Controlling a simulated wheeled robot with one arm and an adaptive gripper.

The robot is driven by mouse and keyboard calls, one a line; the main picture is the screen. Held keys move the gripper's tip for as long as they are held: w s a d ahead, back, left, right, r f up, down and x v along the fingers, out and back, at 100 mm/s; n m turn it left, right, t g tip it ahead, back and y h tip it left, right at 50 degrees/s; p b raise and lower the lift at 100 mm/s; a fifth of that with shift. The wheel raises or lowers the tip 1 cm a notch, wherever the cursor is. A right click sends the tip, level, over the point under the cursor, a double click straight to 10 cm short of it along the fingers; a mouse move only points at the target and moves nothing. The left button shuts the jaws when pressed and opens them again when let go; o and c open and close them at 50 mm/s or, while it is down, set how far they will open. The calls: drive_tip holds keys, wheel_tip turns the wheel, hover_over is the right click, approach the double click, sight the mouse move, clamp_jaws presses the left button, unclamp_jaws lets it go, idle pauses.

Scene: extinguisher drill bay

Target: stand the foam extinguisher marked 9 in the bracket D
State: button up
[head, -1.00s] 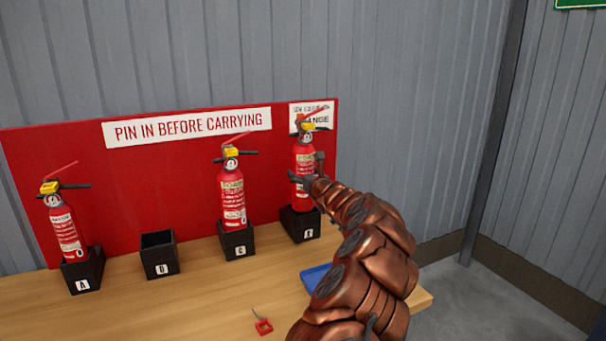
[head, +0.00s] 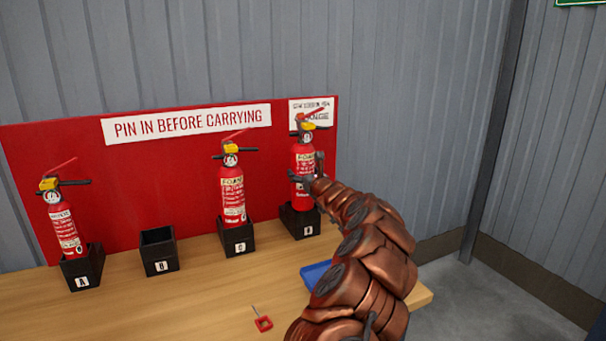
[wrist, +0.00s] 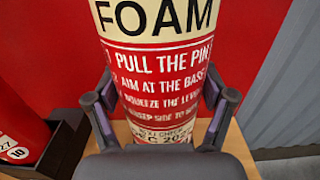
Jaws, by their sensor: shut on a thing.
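The foam extinguisher (head: 303,160) is a red cylinder with a black handle, a raised red lever and a yellow part at its neck. The number 9 is not visible. The base is hidden inside the bracket.
Bracket A (head: 83,270) and bracket C (head: 237,240) each hold a red extinguisher; bracket B (head: 160,256) is empty. A red pin (head: 263,323) lies on the wooden bench (head: 190,300). A blue tray (head: 315,274) lies partly behind my arm. A red board (head: 120,185) stands behind.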

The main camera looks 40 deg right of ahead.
drive_tip(key=shift+f+b, duration=1.05)
drive_tip(key=shift+f, duration=0.5)
idle(1.3)
idle(0.3)
drive_tip(key=o, duration=1.5)
drive_tip(key=shift+o, duration=0.9)
drive_tip(key=shift+f, duration=0.1)
drive_tip(key=shift+f, duration=0.15)
drive_tip(key=shift+s, duration=0.1)
